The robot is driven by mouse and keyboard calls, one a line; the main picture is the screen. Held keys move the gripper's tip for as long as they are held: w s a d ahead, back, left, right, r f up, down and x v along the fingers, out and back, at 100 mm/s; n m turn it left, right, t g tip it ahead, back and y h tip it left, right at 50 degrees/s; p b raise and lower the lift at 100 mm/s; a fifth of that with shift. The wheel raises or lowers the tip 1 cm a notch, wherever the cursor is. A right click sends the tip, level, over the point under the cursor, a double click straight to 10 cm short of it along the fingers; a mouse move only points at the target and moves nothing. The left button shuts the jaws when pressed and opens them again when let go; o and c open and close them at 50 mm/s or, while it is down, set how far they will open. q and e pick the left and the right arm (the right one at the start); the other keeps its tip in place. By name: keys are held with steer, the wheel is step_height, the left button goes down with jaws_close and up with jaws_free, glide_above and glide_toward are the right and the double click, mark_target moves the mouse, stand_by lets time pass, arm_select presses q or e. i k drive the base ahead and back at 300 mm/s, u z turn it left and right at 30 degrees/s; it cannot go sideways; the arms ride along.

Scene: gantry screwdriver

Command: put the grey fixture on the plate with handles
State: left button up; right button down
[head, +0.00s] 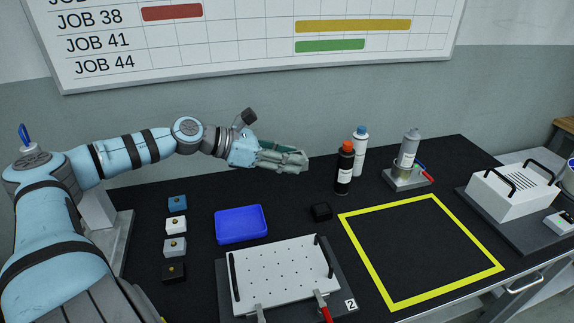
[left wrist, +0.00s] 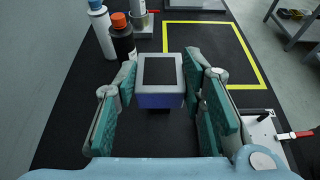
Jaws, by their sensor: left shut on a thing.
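My left gripper (head: 290,160) is raised above the black table and points right. In the left wrist view its green-padded fingers (left wrist: 163,82) are shut on the grey fixture (left wrist: 160,97), a squarish block with a dark square face inside a light rim. In the head view the fingers largely hide it. The plate with handles (head: 280,268) is white and perforated, with a black bar handle at each side, below the gripper in the picture and apart from it. A corner of it shows in the left wrist view (left wrist: 262,128). My right gripper is in neither view.
Red-handled clamps (head: 324,308) stand at the plate's front edge. A blue tray (head: 240,224), a black block (head: 321,211) and several small blocks (head: 175,225) lie nearby. Bottles (head: 345,168) stand behind. The yellow-outlined area (head: 420,245) is empty. A white handled box (head: 512,190) stands right.

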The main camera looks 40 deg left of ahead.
mark_target(279, 267)
steer(key=z, duration=0.15)
steer(key=k, duration=0.15)
steer(key=u, duration=0.9)
